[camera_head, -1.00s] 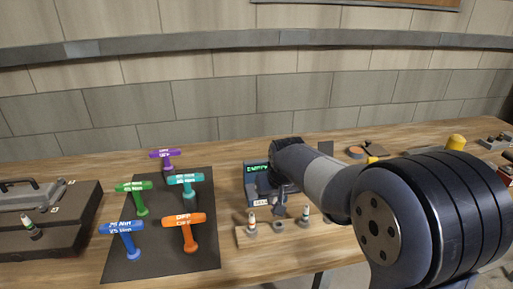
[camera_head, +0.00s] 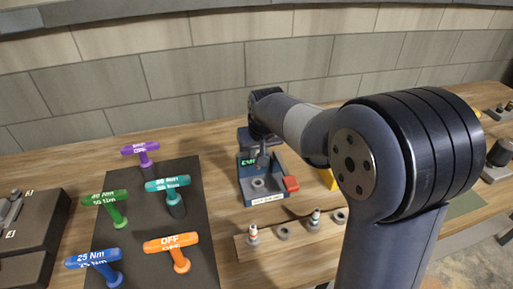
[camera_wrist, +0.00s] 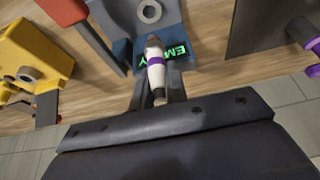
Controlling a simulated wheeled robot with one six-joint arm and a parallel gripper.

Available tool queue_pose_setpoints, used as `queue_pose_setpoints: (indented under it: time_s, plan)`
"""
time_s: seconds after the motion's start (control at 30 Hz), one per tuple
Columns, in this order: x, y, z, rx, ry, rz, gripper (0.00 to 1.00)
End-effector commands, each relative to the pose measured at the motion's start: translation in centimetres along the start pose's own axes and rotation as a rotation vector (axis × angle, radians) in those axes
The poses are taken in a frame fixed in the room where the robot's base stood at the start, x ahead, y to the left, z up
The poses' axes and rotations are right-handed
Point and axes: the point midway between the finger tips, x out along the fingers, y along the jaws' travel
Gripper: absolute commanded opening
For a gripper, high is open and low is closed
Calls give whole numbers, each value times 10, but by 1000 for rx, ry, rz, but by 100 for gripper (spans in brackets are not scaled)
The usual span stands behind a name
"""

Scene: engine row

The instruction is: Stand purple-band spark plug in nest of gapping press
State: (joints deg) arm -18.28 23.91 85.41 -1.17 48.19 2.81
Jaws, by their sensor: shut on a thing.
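The purple-band spark plug (camera_wrist: 156,66) is held between the fingers of my gripper (camera_wrist: 157,92), which is shut on it. Its white body and purple ring show in the wrist view, with its far end towards the press. The blue-grey gapping press (camera_head: 247,194) stands behind the wooden rack. Its round nest (camera_head: 258,183) looks empty and also shows in the wrist view (camera_wrist: 150,11). The press display (camera_wrist: 178,54) reads EMPTY. The plug is apart from the nest. In the head view my arm's end is above the back of the press, and the plug is not clearly visible.
A red lever (camera_head: 291,183) sticks out at the press's right. The wooden rack (camera_head: 268,247) in front holds two plugs (camera_head: 253,236) (camera_head: 315,220) and has empty sockets. A dark mat (camera_head: 150,235) with several coloured T-handles lies left. A yellow device (camera_wrist: 35,58) is beside the press.

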Motion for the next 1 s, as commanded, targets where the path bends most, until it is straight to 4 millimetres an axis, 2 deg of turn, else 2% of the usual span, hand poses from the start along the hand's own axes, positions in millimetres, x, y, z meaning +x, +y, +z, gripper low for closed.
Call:
queue_pose_setpoints:
  time_s: [0.37,1.0]
  plan:
    - [5,0,3,0,0,0,0]
    - [34,0,15,0,1,0,0]
